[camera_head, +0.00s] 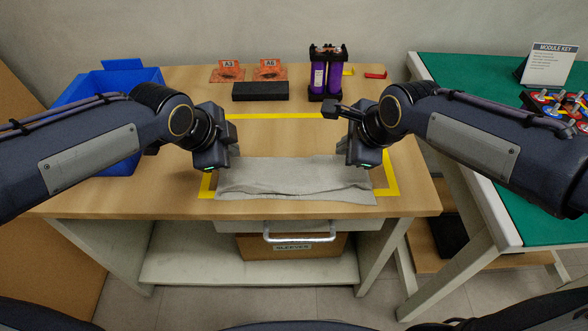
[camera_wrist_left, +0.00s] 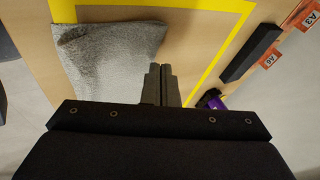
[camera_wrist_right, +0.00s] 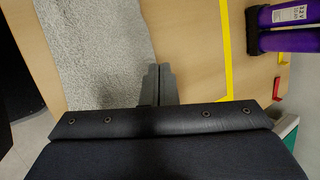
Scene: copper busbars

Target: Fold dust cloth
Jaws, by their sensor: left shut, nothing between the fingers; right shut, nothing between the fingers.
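My left gripper (camera_head: 234,155) is shut and empty at the cloth's far left edge. In the left wrist view its fingers (camera_wrist_left: 160,85) are together beside the cloth (camera_wrist_left: 105,62). My right gripper (camera_head: 350,157) is shut and empty at the far right edge. In the right wrist view its fingers (camera_wrist_right: 158,84) are together beside the cloth (camera_wrist_right: 95,50). Whether either gripper touches the cloth, I cannot tell.
A blue bin (camera_head: 122,84) stands at the left. At the back are orange cards A3 (camera_head: 228,72) and A6 (camera_head: 268,70), a black block (camera_head: 260,91) and a purple battery module (camera_head: 327,76). A green-topped table (camera_head: 460,72) is at right. The taped area behind the cloth is clear.

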